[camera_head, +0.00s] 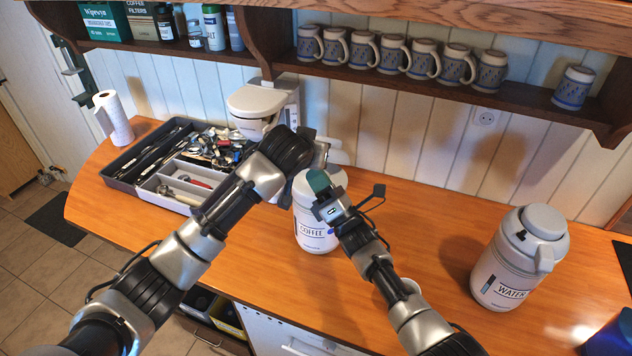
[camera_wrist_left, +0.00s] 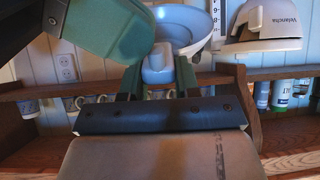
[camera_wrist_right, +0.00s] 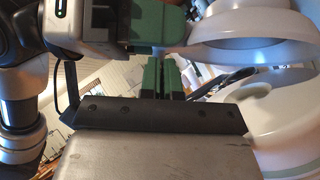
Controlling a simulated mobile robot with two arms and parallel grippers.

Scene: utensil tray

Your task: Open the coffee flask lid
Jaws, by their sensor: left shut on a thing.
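The white coffee flask (camera_head: 312,234) stands upright on the wooden counter; my right gripper (camera_head: 322,190) partly covers its top. My left gripper (camera_head: 322,150) reaches in behind the flask's top. In the left wrist view its green fingers (camera_wrist_left: 158,78) are shut on a grey tab of the coffee flask lid (camera_wrist_left: 190,22), a round grey piece. My right gripper's green fingers lie close together with nothing seen between them, beside the flask's rim. The right wrist view shows the flask's grey top (camera_wrist_right: 250,50) close on the right. How far the lid is raised is unclear.
A water flask (camera_head: 505,272) stands at the right. A dark utensil tray (camera_head: 122,178) and a coffee machine (camera_head: 262,100) are at the back left. A shelf with several mugs (camera_head: 422,58) hangs above.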

